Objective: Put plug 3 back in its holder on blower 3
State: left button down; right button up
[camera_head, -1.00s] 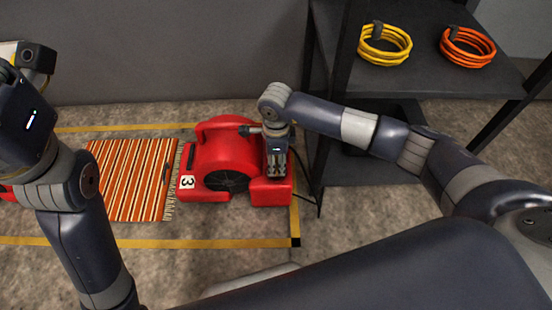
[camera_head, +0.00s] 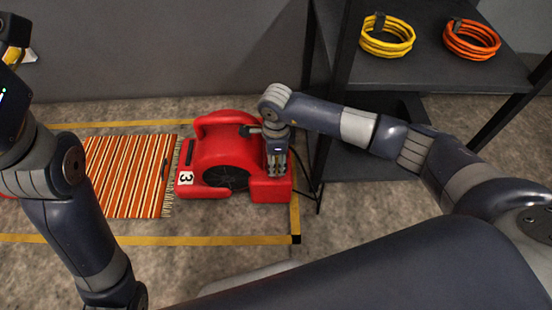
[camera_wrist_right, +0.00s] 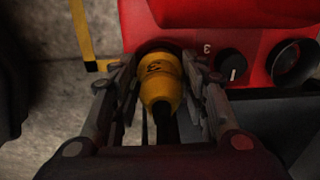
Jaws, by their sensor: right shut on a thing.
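Blower 3 (camera_head: 215,160) is a red machine with a 3 label, standing on the floor in the head view. It also fills the top of the right wrist view (camera_wrist_right: 225,14). My right gripper (camera_head: 276,172) points down at the blower's right end. In the right wrist view it is shut on plug 3 (camera_wrist_right: 161,82), a yellow plug marked 3 with a dark cable. The plug's far end is at a round dark recess on the blower's edge, seemingly the holder; how deep it sits I cannot tell. My left arm is at the left edge, its fingers out of view.
An orange striped rug (camera_head: 125,175) lies left of the blower. Yellow floor tape (camera_head: 190,239) frames the area. A dark shelf rack (camera_head: 400,72) with a yellow coil (camera_head: 387,47) and an orange coil (camera_head: 470,51) stands right. Dials (camera_wrist_right: 232,65) sit beside the plug.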

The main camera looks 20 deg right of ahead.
jog(key=o, duration=1.2)
jog(key=shift+r, duration=0.1)
jog(key=shift+r, duration=0.35)
notch_tip(320, 180, up, 11)
jog(key=shift+s+r, duration=0.1)
jog(key=shift+s, duration=0.05)
